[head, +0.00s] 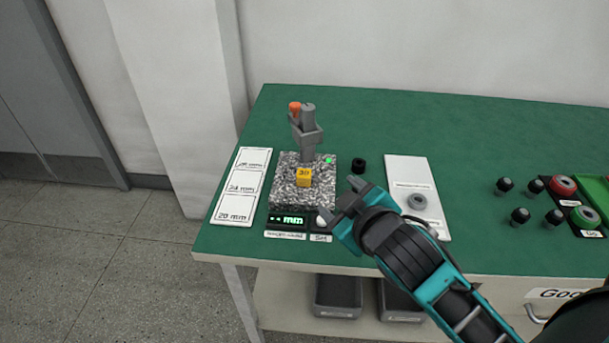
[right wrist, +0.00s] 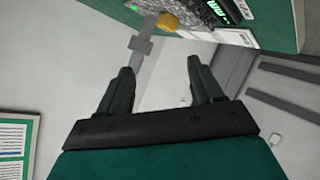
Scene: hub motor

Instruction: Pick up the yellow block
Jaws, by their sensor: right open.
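The yellow block (head: 304,177) is a small cube marked "30". It sits on the speckled granite base (head: 290,200) of a gauge stand (head: 307,140), in front of the grey post. In the right wrist view the yellow block (right wrist: 169,22) shows near the top, beyond the fingertips. My right gripper (head: 340,203) is open and empty, to the right of the block and apart from it. Its two fingers (right wrist: 160,70) stand wide apart in the wrist view. My left gripper is not in view.
A white card (head: 241,186) with millimetre labels lies left of the stand. A black ring (head: 358,165) and a white sheet with a grey ring (head: 417,202) lie to the right. Bins (head: 338,297) sit below the green tabletop (head: 460,140).

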